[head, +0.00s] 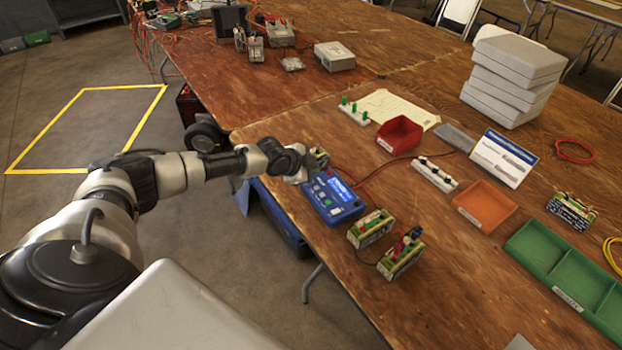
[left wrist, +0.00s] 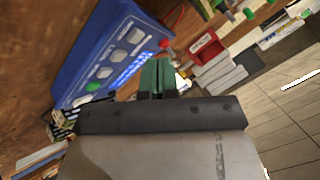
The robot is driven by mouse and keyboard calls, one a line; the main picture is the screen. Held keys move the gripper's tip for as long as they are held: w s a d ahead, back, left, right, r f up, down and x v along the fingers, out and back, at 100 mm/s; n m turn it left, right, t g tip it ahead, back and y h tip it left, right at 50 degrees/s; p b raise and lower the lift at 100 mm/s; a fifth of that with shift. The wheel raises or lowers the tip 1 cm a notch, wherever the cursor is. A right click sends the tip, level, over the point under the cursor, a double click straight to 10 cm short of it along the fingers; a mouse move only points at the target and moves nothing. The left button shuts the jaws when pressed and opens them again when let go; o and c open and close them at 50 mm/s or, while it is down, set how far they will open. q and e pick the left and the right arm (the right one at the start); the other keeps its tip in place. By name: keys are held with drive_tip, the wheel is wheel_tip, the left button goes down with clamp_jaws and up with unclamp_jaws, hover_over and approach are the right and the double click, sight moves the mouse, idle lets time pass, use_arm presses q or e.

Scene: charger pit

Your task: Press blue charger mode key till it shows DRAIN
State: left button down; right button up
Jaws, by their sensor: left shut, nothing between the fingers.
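The blue charger (head: 348,211) lies on the wooden table near its left edge, with a lit display and a few keys on its top face. In the left wrist view the charger (left wrist: 72,62) fills the upper left, with several pale grey keys, one green key (left wrist: 92,87) and a bright blue-white screen (left wrist: 136,66). The text on the screen is too small to read. My left gripper (head: 304,178) is at the charger's left end. Its green fingertips (left wrist: 157,76) are shut and empty, beside the screen in the picture; I cannot tell whether they touch the charger.
Battery packs (head: 370,229) stand right of the charger, with red and black leads nearby. A red bin (head: 399,135), an orange tray (head: 485,206) and a green tray (head: 570,262) lie farther right. A white instruction card (head: 503,157) stands behind. Bare table lies in front.

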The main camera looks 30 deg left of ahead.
use_arm(q)
wheel_tip(320, 180, up, 4)
drive_tip(key=p, duration=0.3)
drive_tip(key=shift+r, duration=0.15)
idle(0.7)
